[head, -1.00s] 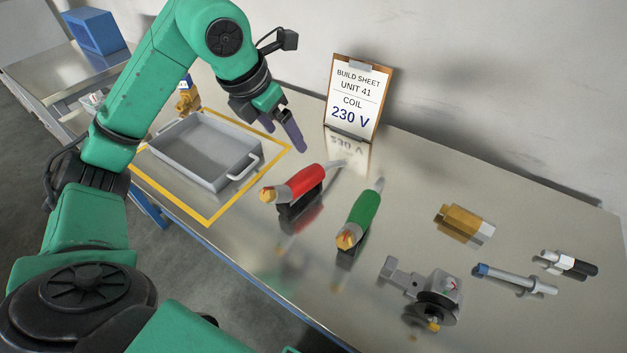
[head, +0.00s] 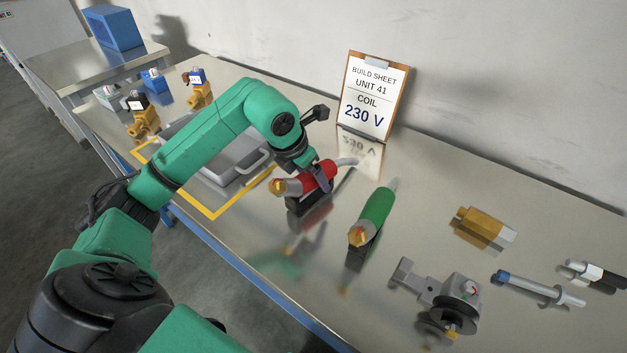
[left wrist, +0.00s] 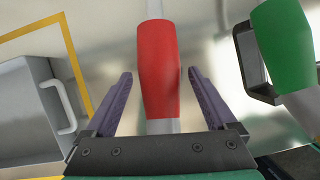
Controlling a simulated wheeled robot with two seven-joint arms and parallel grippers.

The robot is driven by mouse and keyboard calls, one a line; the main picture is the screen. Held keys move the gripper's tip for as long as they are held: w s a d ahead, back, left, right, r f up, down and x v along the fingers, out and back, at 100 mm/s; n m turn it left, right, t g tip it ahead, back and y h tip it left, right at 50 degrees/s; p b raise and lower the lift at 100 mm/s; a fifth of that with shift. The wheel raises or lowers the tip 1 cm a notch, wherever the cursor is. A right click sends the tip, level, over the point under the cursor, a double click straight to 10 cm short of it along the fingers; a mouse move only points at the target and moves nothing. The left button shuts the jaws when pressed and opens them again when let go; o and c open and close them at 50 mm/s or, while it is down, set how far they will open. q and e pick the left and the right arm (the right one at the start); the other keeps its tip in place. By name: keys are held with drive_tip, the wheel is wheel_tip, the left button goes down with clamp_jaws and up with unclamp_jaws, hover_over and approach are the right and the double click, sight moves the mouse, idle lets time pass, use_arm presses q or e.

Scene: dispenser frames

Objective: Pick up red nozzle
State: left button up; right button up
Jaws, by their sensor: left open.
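The red nozzle (head: 319,176) rests on a dark stand on the table, with an orange tip at its lower left and a grey tube at its upper right. My left gripper (head: 323,172) is right at its red body. In the left wrist view the red nozzle (left wrist: 157,65) runs between the two purple fingers of my open left gripper (left wrist: 157,88), with a visible gap on each side. A green nozzle (head: 376,212) stands to the right on its own dark stand, and it also shows in the left wrist view (left wrist: 285,42). My right gripper is not in view.
A grey tray (head: 243,174) lies inside a yellow outline left of the red nozzle. A build sheet (head: 374,92) stands behind. A grey device (head: 440,298), a brass block (head: 483,229) and several brass valves sit around the table.

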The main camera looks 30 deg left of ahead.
use_arm(q)
drive_tip(key=shift+x, duration=1.45)
clamp_jaws()
drive_tip(key=shift+r, duration=0.1)
drive_tip(key=shift+a+r, duration=0.1)
